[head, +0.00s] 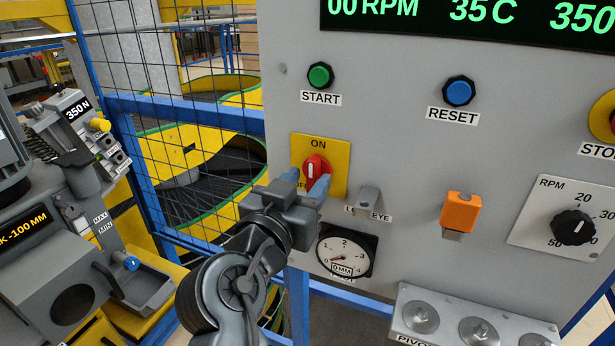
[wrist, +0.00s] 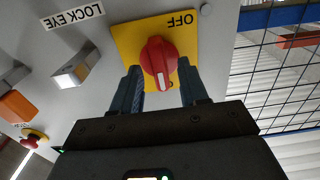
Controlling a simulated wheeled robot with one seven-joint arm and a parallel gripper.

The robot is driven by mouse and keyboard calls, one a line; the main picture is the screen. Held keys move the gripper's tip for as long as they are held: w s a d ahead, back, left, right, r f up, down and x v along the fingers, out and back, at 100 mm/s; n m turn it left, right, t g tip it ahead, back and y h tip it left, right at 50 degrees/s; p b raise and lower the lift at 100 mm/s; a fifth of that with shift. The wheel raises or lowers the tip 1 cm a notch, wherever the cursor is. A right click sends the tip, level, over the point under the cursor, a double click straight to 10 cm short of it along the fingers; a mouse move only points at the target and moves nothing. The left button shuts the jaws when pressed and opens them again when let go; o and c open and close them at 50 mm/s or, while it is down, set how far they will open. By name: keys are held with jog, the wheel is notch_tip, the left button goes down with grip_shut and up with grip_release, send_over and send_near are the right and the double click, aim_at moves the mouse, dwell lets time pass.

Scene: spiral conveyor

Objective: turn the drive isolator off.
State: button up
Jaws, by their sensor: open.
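The drive isolator is a red rotary knob (head: 316,167) on a yellow plate (head: 339,150) on the grey panel. My gripper (head: 309,181) is open at the knob. In the wrist view its fingers (wrist: 160,87) stand either side of the knob's lower end, with gaps; I cannot tell whether either touches.
A metal lock eye (head: 369,198) and an orange padlock-like block (head: 461,212) are right of the plate. A round gauge (head: 346,251) is below. START (head: 320,76) and RESET (head: 458,92) buttons are above. Blue-framed mesh fencing (head: 190,112) stands left of the panel.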

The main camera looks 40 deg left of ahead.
jog(key=shift+w, duration=0.45)
jog(key=shift+c, duration=0.2)
grip_shut()
